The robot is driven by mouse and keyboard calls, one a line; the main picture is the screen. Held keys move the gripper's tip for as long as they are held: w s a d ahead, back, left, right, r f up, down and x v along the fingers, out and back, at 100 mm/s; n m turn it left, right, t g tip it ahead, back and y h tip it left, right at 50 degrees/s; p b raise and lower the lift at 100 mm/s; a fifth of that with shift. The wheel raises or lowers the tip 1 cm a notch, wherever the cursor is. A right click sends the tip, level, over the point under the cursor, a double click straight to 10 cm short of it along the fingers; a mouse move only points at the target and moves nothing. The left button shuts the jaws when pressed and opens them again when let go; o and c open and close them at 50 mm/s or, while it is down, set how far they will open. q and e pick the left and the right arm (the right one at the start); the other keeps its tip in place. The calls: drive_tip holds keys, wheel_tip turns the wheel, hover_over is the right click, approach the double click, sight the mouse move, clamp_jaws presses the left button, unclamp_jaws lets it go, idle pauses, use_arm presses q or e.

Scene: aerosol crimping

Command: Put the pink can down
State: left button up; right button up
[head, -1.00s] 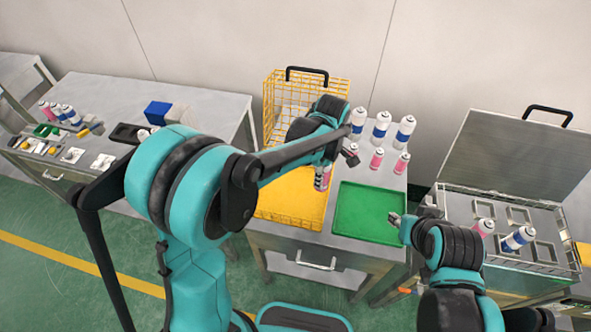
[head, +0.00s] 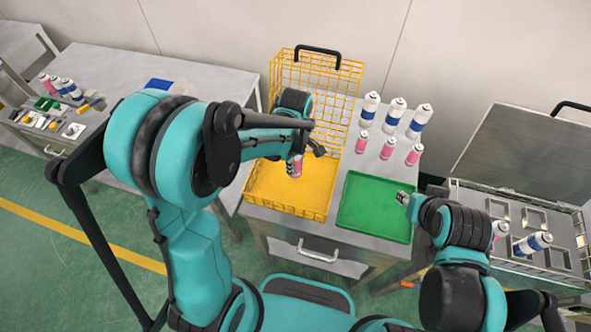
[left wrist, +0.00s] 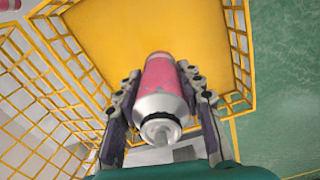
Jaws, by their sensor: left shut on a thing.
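The pink can (head: 295,167) is held in my left gripper (head: 298,158), over the yellow wire basket (head: 283,207) in the head view. In the left wrist view the pink can (left wrist: 164,84) lies between both fingers of the left gripper (left wrist: 160,80), its silver shoulder and nozzle toward the camera. The basket's yellow floor (left wrist: 140,35) shows beyond it. I cannot tell whether the can touches the floor. My right gripper (head: 403,198) is by the right edge of the green tray; its jaws are too small to read.
The green tray (head: 375,225) is empty. Several pink and blue-banded cans (head: 395,115) stand behind it. At right an open case (head: 548,262) holds a pink and a blue-banded can.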

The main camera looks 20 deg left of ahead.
use_arm(q)
wheel_tip(320, 180, down, 4)
drive_tip(key=shift+f+b, duration=0.1)
drive_tip(key=shift+b, duration=0.5)
drive_tip(key=o, duration=1.2)
drive_tip(key=shift+o, duration=0.2)
